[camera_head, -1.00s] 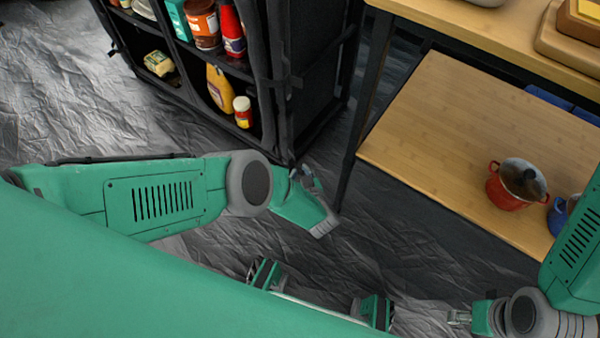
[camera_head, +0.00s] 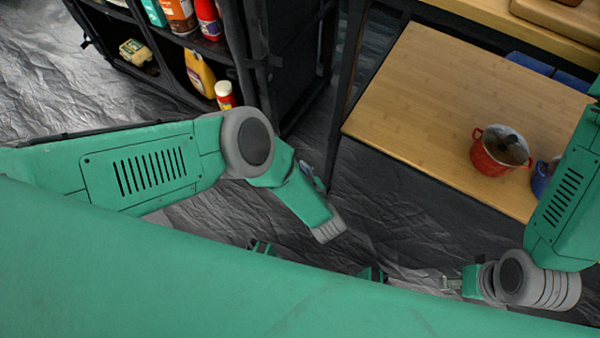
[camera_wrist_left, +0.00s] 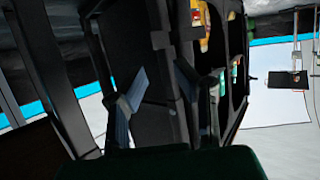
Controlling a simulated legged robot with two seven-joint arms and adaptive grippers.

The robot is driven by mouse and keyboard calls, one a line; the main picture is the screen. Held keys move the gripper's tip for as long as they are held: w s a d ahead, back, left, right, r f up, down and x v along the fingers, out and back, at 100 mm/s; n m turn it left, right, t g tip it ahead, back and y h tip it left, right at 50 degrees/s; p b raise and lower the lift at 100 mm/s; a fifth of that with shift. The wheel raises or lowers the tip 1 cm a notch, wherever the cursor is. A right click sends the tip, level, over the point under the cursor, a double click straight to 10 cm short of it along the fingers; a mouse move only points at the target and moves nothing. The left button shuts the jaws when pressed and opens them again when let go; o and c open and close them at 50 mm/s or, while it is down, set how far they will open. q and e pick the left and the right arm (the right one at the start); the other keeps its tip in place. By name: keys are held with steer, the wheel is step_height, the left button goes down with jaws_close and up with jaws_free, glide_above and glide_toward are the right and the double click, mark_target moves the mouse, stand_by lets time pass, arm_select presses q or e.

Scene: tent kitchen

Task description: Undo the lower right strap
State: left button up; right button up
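A black fabric shelf unit (camera_head: 285,85) stands at the upper left in the head view. A small dark strap tab (camera_head: 273,61) sticks out at its front right edge; I cannot tell whether it is the lower right strap. In the left wrist view, my left gripper (camera_wrist_left: 158,92) has its two fingers apart in front of the unit's dark side panel (camera_wrist_left: 150,50). A thin dark strip shows between them; contact is unclear. The left fingers are mostly hidden behind my left arm in the head view. My right gripper (camera_head: 450,283) is small at the lower right, away from the unit.
Right of the unit stands a wooden table with a lower shelf (camera_head: 430,110), holding a red pot (camera_head: 500,151) and a blue pot (camera_head: 542,178). The unit holds a mustard bottle (camera_head: 199,74) and other food containers. The crumpled grey floor (camera_head: 215,215) is open below.

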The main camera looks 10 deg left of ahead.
arm_select(q)
steer(key=shift+v, duration=1.35)
steer(key=s+a+r+m+g+h, duration=0.45)
steer(key=s+a+r, duration=0.25)
steer(key=s+a, duration=0.3)
steer(key=s+a+r+m+g+h, duration=0.35)
steer(key=s+a+r+g, duration=0.35)
steer(key=s, duration=0.5)
step_height(320, 180, up, 17)
steer(key=a+t+p, duration=0.1)
steer(key=p, duration=1.7)
steer(key=shift+r, duration=0.2)
steer(key=shift+o, duration=0.4)
steer(key=shift+a, duration=0.15)
